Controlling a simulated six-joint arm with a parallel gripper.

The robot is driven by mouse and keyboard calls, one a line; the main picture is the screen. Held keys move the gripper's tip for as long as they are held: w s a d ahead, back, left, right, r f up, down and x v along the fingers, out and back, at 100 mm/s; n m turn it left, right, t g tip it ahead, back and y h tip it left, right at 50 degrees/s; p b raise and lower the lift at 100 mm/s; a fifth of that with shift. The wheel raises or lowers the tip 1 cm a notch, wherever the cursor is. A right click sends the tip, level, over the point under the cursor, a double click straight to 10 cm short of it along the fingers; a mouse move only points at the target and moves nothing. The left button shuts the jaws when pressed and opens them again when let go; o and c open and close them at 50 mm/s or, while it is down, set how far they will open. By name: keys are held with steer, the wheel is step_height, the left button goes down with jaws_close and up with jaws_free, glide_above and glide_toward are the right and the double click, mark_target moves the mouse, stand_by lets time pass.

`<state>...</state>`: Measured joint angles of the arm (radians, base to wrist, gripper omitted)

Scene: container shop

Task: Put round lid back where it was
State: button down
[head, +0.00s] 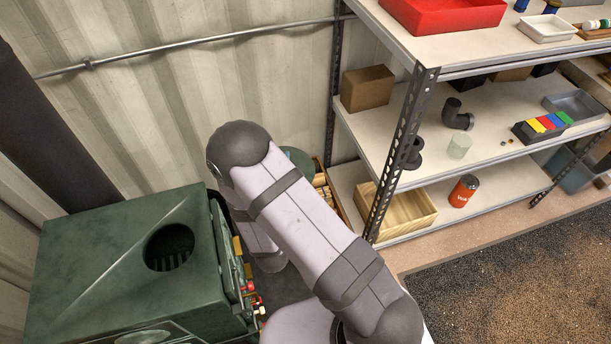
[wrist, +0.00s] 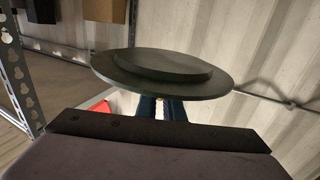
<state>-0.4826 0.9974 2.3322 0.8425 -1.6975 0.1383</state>
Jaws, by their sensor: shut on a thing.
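The round lid (wrist: 165,75) is a dark green stepped disc, held up in front of the wrist camera. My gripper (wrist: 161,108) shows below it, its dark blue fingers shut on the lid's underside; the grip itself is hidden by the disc. In the head view my arm hides the gripper, and a green rounded edge (head: 298,158) beside the arm looks like part of the lid. A dark green metal box (head: 110,255) stands at the lower left with an open round hole (head: 170,248) in its top, slats visible inside.
A metal shelf unit (head: 400,150) stands at the right with a red tray (head: 440,12), a brown box (head: 367,88), black pipe elbows (head: 457,115), a glass (head: 459,146), a wooden box (head: 408,212) and an orange can (head: 463,191). A wall pipe (head: 190,43) runs along the corrugated wall.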

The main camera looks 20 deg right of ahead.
steer(key=w+a+r+n+y, duration=0.2)
steer(key=a+n+y, duration=0.3)
steer(key=a, duration=0.4)
steer(key=w+a+r+n+y, duration=0.2)
steer(key=a+n+y, duration=0.1)
steer(key=a+y, duration=0.55)
steer(key=s+a+f+n+g+y, duration=0.1)
steer(key=s+a+n+g+y, duration=0.8)
steer(key=s+a, duration=0.4)
steer(key=shift+s+a+f+n+g, duration=0.25)
steer(key=shift+a+g, duration=0.35)
steer(key=shift+a, duration=0.65)
steer(key=shift+f, duration=0.2)
step_height(320, 180, down, 6)
steer(key=b, duration=0.5)
steer(key=shift+f, duration=0.2)
steer(key=shift+w+f+b, duration=0.1)
steer(key=shift+f+b, duration=0.4)
steer(key=shift+f, duration=0.05)
